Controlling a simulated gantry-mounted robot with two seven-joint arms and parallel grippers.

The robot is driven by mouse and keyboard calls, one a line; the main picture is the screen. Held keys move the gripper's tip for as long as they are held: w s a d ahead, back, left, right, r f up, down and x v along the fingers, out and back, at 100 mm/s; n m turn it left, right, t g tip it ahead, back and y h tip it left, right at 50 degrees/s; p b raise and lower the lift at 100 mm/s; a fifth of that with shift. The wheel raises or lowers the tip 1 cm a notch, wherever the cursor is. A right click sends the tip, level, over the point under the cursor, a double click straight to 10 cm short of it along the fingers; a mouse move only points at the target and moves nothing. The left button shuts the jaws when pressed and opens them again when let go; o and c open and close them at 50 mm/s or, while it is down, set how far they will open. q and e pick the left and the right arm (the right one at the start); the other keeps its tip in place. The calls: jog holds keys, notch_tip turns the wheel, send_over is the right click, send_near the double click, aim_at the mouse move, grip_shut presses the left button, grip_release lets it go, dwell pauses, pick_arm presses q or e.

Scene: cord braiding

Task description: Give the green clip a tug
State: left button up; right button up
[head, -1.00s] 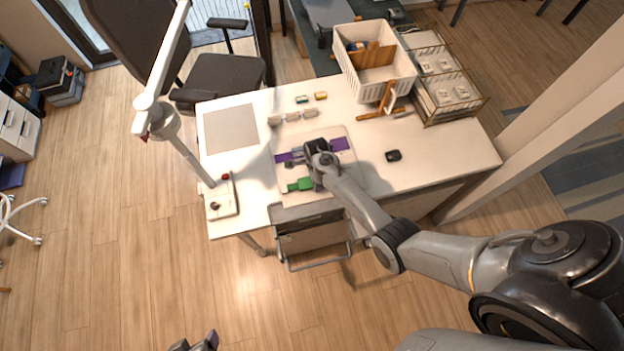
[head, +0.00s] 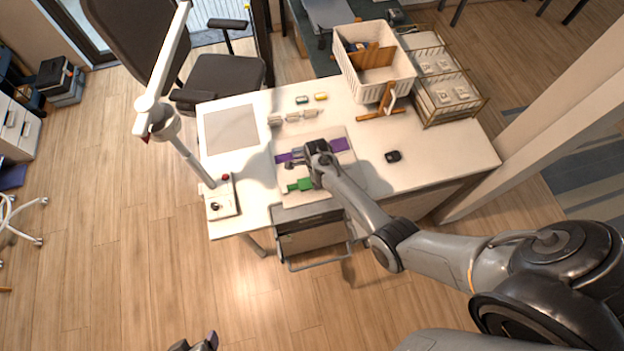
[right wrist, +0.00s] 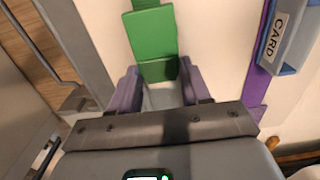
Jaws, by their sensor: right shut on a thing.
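The green clip (head: 299,185) lies at the near left of the pale board (head: 348,180) on the desk. In the right wrist view the green clip (right wrist: 152,36) is a wide block with a narrower tab towards me. My right gripper (right wrist: 158,84) has its purple fingers on either side of the tab and is shut on it. The fingers partly hide the tab's end. In the head view my right gripper (head: 313,178) is just right of the clip. My left gripper (head: 198,344) is cut off at the bottom edge, away from the desk; its jaws are unclear.
A purple strip (head: 340,145) crosses the board behind the clip. A holder labelled CARD (right wrist: 279,36) stands beside it. A white basket (head: 372,88) and a wire rack (head: 428,118) stand at the back right.

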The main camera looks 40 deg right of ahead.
jog(key=shift+d, duration=0.1)
dwell(0.6)
dwell(0.5)
jog(key=shift+p, duration=0.3)
jog(key=o, duration=0.9)
jog(key=shift+c, duration=0.2)
jog(key=o, duration=0.4)
jog(key=shift+s+d, duration=0.1)
jog(key=o, duration=0.3)
